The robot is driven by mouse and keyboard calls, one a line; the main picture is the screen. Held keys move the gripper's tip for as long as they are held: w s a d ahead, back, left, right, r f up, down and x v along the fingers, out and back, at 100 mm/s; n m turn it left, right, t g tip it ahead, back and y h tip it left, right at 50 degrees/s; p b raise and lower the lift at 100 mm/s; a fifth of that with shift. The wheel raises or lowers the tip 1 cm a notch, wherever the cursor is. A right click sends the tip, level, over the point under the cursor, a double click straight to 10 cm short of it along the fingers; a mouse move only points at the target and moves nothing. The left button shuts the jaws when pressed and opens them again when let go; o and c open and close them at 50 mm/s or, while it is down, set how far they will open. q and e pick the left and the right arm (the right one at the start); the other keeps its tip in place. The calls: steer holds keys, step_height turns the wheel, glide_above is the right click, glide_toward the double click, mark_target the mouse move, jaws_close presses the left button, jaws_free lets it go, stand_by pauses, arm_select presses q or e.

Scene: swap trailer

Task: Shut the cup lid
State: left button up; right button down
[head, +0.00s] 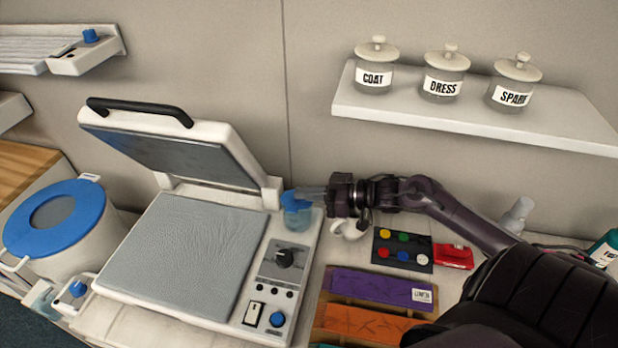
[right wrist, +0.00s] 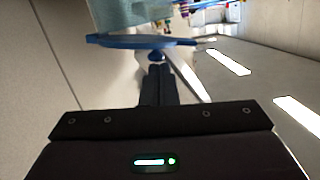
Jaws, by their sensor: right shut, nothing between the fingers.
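The cup (head: 297,219) is a small translucent blue cup on the right part of the white press, close to the raised press lid's hinge. Its blue lid (head: 290,201) shows at its top, partly behind my fingers. In the right wrist view the cup (right wrist: 130,15) is at the top edge and the lid (right wrist: 130,41) lies flat along its rim. I cannot tell whether the lid is fully closed. My right gripper (head: 305,193) is shut and empty, with its fingertips at the lid; the fingertips also show in the right wrist view (right wrist: 159,68). My left gripper is not in view.
The white press (head: 110,280) stands open with its upper plate (head: 165,145) raised. A blue-lidded bin (head: 85,240) stands at left. A white mug (head: 350,229), a button panel (head: 395,261) and a red object (head: 453,257) are below my right arm. Labelled jars stand on the wall shelf (head: 450,115).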

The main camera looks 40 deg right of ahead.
steer(key=shift+s+a+f+n, duration=0.2)
steer(key=shift+f+n, duration=0.1)
steer(key=shift+n, duration=0.2)
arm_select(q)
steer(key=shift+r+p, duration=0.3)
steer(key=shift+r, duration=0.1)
arm_select(e)
steer(key=shift+s+a+f, duration=0.1)
steer(key=shift+a+f, duration=0.05)
steer(key=shift+f, duration=0.25)
